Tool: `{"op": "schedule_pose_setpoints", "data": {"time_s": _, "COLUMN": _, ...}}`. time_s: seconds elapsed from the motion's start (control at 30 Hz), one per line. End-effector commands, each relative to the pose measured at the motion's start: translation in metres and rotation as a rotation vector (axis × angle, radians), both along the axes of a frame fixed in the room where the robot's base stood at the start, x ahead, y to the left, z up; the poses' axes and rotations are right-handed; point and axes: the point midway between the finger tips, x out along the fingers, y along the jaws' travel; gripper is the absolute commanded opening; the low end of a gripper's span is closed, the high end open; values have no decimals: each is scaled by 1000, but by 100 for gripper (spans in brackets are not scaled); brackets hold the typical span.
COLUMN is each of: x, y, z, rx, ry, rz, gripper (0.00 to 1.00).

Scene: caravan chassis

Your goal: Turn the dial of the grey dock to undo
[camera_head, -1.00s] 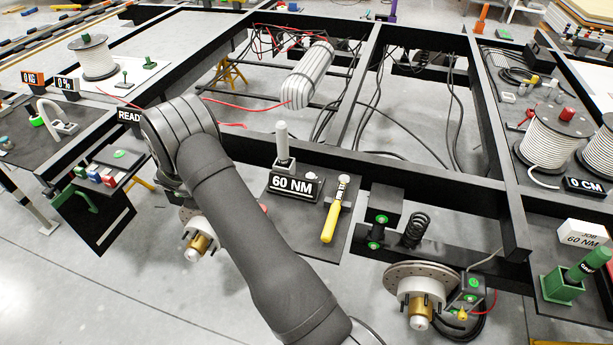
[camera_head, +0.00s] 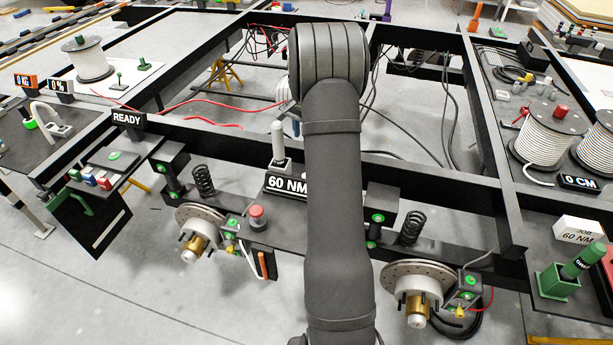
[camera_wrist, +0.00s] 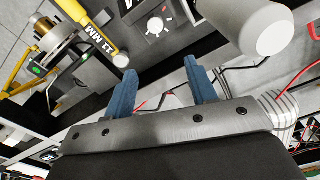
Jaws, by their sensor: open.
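My gripper (camera_wrist: 160,66) shows in the wrist view as two blue fingers, apart with nothing between them. A small white dial (camera_wrist: 155,25) with marks around it sits on a grey surface beyond the fingertips, apart from them. A thick pale cylinder (camera_wrist: 272,38) stands to its right. In the head view a pale upright handle (camera_head: 278,140) rises from a grey block behind the 60 NM sign (camera_head: 285,184). My arm covers the right part of that sign and the dial.
A yellow-handled tool marked 22 MM (camera_wrist: 92,28) lies left of the dial in the wrist view. Black frame beams (camera_head: 430,172) surround the area. Brake discs (camera_head: 412,280) and springs (camera_head: 203,180) stand in front. Red cables (camera_head: 215,122) lie behind.

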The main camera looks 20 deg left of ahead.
Motion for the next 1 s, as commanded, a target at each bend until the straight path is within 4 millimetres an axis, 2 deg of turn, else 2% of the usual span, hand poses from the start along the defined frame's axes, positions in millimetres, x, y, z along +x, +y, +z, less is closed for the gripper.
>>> {"op": "schedule_pose_setpoints", "data": {"time_s": 0.1, "x": -5, "y": -4, "z": -5, "rx": 4, "ry": 36, "rz": -69, "gripper": 52}}
{"op": "schedule_pose_setpoints", "data": {"time_s": 0.27, "x": -6, "y": -4, "z": -20, "rx": 4, "ry": 44, "rz": -81, "gripper": 52}}
{"op": "schedule_pose_setpoints", "data": {"time_s": 0.8, "x": -7, "y": -4, "z": -133, "rx": 3, "ry": 43, "rz": -77, "gripper": 52}}
{"op": "schedule_pose_setpoints", "data": {"time_s": 1.0, "x": -6, "y": -4, "z": -164, "rx": 4, "ry": 41, "rz": -77, "gripper": 52}}
